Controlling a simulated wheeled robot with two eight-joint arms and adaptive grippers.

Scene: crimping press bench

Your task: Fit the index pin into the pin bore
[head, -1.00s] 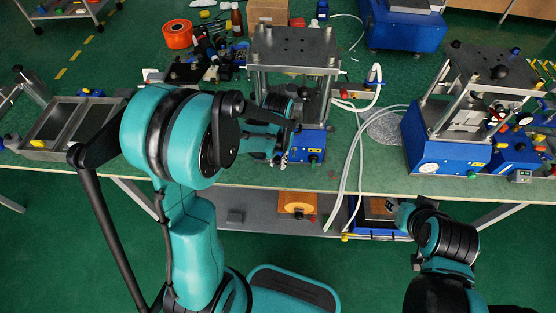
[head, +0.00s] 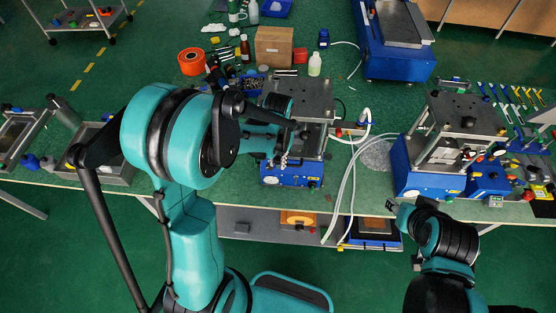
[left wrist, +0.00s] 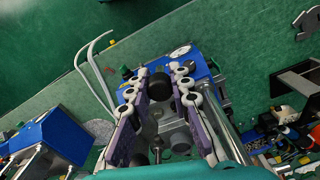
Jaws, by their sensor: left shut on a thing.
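My left gripper (head: 284,158) is at the front of the middle press (head: 302,98), overlapping its top plate and blue base in the head view. In the left wrist view, my left gripper's (left wrist: 160,76) two fingers stand on either side of a black round-headed piece (left wrist: 159,89), which appears to be the index pin. The gripper is shut on it. The pin's lower part is unclear against grey metal behind it. I cannot pick out the pin bore in either view. My right gripper (head: 393,206) is low at the bench's front edge, too small to read its jaws.
Another press (head: 452,150) with a blue base stands to the right. White hoses (head: 349,185) hang over the bench edge between the presses. A cardboard box (head: 273,46), an orange spool (head: 192,61) and bottles stand behind. A metal tray (head: 118,172) lies at the left.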

